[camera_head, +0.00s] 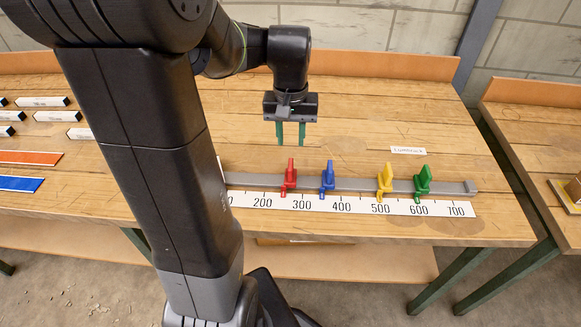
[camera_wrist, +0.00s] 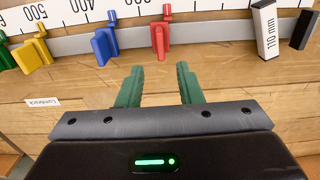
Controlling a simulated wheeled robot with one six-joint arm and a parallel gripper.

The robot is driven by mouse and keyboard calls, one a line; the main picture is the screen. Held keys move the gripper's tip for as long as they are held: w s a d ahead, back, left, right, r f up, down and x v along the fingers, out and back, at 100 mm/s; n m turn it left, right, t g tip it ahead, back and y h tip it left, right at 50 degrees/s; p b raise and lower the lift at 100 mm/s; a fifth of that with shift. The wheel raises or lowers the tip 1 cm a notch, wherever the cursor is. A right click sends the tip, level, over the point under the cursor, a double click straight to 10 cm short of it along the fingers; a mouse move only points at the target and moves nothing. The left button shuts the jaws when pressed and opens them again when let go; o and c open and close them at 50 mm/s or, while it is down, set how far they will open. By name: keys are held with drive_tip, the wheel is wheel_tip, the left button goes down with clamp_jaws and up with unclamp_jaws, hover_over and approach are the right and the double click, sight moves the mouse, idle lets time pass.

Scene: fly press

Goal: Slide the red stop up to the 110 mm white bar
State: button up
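The red stop (camera_head: 289,178) sits on the grey rail (camera_head: 355,184), its pointer between 200 and 300 on the scale; the wrist view also shows the red stop (camera_wrist: 160,36). The white bar marked 110 mm (camera_wrist: 267,32) lies at the rail, right of the red stop in the wrist view, with a clear gap between them. A black block (camera_wrist: 304,30) is just beyond the bar. In the head view my arm hides the bar. My gripper (camera_head: 290,134) is open and empty, fingers pointing down, above the bench behind the red stop. Its green fingers (camera_wrist: 159,70) are apart from the stop.
Blue (camera_head: 328,176), yellow (camera_head: 385,178) and green (camera_head: 423,181) stops stand farther right on the rail. A white scale (camera_head: 350,205) runs along its front. Several white bars (camera_head: 45,102) and orange and blue strips lie at left. The bench behind the rail is mostly clear.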

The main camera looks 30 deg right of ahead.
sight(290, 164)
wheel_tip(290, 164, down, 11)
drive_tip(key=shift+b, duration=0.3)
clamp_jaws()
